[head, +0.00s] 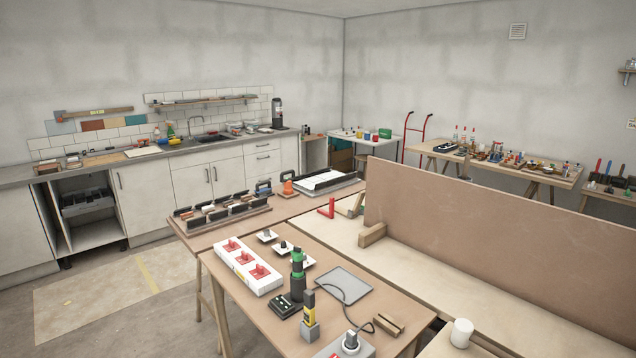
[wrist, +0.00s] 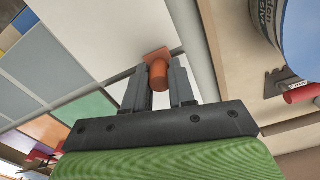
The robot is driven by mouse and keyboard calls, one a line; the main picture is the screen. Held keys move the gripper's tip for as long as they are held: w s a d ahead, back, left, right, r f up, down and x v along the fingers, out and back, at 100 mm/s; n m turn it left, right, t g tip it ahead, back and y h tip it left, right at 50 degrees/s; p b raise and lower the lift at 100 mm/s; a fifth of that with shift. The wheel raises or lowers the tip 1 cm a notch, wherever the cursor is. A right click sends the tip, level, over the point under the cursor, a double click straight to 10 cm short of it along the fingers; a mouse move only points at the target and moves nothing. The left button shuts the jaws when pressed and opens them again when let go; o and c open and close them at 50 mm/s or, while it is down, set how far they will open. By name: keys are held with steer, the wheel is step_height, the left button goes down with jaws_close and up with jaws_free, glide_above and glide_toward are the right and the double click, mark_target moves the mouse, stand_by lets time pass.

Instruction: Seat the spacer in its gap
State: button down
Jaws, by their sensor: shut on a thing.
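In the wrist view my gripper (wrist: 160,74) is shut on a small orange spacer (wrist: 158,56), which has a flat square plate and a round stub between the fingers. The plate lies over the edge of a large white tile (wrist: 95,30), where a narrow gap (wrist: 122,75) runs up from the left. I cannot tell whether the plate is in the gap or just above it. Grey (wrist: 48,69), green (wrist: 93,107) and orange (wrist: 46,130) tiles lie to the left. The fingers hide part of the gap. My gripper and the spacer do not show in the head view.
In the head view a wooden table (head: 226,300) bears several things, beside a long bench (head: 335,238) with an upright brown panel (head: 480,220).

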steer(key=shift+r+p, duration=1.6)
steer(key=shift+r, duration=0.8)
